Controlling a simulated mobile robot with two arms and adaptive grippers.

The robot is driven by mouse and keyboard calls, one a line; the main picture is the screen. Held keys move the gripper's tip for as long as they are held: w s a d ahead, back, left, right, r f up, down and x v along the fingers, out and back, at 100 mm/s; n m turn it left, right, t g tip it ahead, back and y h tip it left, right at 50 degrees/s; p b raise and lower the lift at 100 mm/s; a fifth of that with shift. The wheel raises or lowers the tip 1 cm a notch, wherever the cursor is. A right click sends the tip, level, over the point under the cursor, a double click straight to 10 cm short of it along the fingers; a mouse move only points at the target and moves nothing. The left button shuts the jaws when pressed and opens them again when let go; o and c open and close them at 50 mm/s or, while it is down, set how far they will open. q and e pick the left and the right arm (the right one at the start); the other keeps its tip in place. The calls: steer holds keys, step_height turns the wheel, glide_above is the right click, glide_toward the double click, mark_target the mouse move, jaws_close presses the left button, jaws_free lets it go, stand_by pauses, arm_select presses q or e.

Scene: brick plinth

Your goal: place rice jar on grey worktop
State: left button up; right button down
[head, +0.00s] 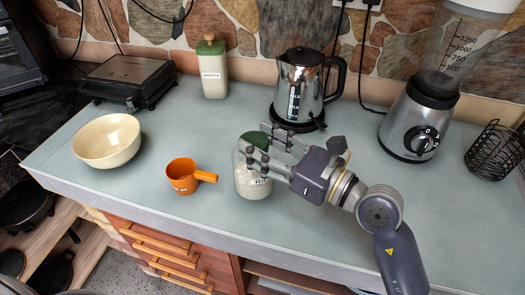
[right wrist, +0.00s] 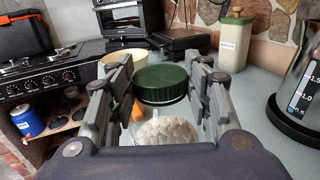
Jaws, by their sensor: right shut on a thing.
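The rice jar (head: 252,184) is clear glass with pale rice inside and a dark green lid. It stands upright on, or very close to, the grey worktop (head: 235,225); the head view does not show clearly whether its base touches. My right gripper (head: 262,160) is shut on the jar, coming from the right with its fingers around the upper part. In the right wrist view, the jar's green lid (right wrist: 160,84) and the rice (right wrist: 166,131) show between the two fingers. My left gripper is in neither view.
An orange measuring cup (head: 183,177) stands just left of the jar, with its handle towards it. A cream bowl (head: 106,141), black grill (head: 130,79), tall green-lidded canister (head: 213,72), steel kettle (head: 299,85), blender (head: 417,120) and wire basket (head: 493,152) stand around. The front right is clear.

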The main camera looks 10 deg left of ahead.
steer(key=shift+f, duration=0.95)
steer(key=c, duration=1.2)
jaws_free()
steer(key=shift+f, duration=0.3)
steer(key=shift+c, duration=0.2)
steer(key=o, duration=0.4)
steer(key=shift+s+d+r, duration=0.1)
steer(key=shift+r, duration=0.1)
steer(key=b+v, duration=0.3)
steer(key=v, duration=0.9)
